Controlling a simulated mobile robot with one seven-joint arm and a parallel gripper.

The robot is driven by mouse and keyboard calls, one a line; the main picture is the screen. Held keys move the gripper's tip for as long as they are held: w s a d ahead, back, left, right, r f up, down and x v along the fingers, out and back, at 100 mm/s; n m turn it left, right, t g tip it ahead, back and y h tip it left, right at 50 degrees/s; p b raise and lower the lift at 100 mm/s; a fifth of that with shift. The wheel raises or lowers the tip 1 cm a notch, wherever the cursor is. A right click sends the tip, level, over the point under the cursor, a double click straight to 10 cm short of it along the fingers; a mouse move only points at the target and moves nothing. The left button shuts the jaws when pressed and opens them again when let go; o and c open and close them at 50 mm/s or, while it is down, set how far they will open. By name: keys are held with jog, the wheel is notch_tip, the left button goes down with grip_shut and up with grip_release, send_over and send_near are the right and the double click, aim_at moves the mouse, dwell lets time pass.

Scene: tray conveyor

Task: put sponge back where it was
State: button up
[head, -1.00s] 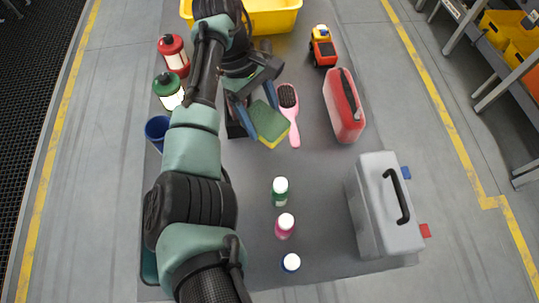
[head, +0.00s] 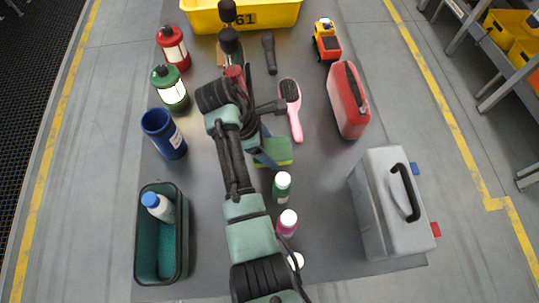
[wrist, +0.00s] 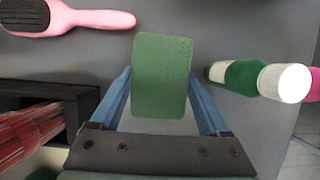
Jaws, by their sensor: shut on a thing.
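The sponge (head: 278,151), green on one face and yellow on the other, is held between the blue fingers of my gripper (head: 262,150). In the wrist view the sponge (wrist: 161,77) shows its green face, with a blue finger on each side. My gripper is shut on it over the grey surface, between the pink hairbrush (head: 291,106) and the green bottle with a white cap (head: 281,187). The exact height above the surface is hard to tell. My arm hides part of the surface behind it.
A dark bin (head: 143,236) holding a white bottle with a blue cap (head: 158,206) stands at front left. A blue cup (head: 163,135), green and red canisters stand behind it. A pink bottle (head: 286,222) is near the arm. A grey case (head: 378,232) stands at right.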

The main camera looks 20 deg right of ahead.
jog(key=shift+f, duration=2.35)
jog(key=shift+f, duration=0.15)
jog(key=o, duration=1)
jog(key=shift+o, duration=0.2)
